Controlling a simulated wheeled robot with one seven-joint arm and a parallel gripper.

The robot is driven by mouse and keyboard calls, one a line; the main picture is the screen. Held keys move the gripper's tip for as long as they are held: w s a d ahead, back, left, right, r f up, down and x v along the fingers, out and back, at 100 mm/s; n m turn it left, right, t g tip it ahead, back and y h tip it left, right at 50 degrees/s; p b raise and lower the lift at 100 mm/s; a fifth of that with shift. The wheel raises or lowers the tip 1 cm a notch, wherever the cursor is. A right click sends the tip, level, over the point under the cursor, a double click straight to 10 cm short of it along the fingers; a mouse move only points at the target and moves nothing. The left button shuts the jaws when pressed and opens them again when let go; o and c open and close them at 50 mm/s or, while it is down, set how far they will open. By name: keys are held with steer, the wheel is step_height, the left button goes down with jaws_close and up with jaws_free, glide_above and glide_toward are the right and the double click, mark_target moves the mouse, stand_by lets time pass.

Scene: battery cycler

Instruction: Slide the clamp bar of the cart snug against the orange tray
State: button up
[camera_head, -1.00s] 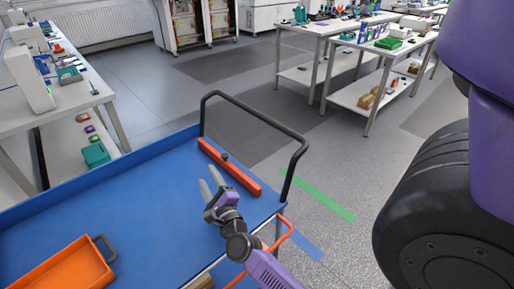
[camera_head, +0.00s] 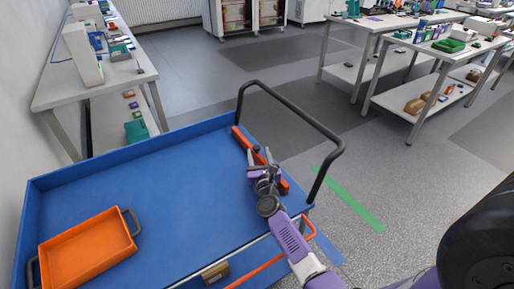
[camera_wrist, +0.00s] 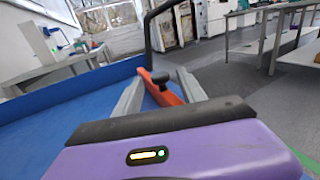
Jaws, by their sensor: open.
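The clamp bar (camera_head: 241,139) is a long orange-red bar across the right end of the blue cart (camera_head: 170,190), with a black knob (camera_head: 257,148) on top. The orange tray (camera_head: 88,252) lies at the left end of the cart, with dark handles at its ends. A wide stretch of blue deck separates bar and tray. My gripper (camera_head: 260,154) is open over the bar and hides part of it. In the wrist view the bar (camera_wrist: 170,97) and its knob (camera_wrist: 160,77) show between the two grey fingers (camera_wrist: 160,90). I cannot tell whether the fingers touch the knob.
A black push handle (camera_head: 290,108) rises at the cart's right end. A low blue wall edges the cart's far side. A white bench (camera_head: 110,85) stands behind at the left, and more tables (camera_head: 430,60) stand at the back right. The deck between tray and bar is clear.

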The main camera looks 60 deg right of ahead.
mark_target(257, 150)
steer(key=shift+x, duration=2.2)
jaws_close()
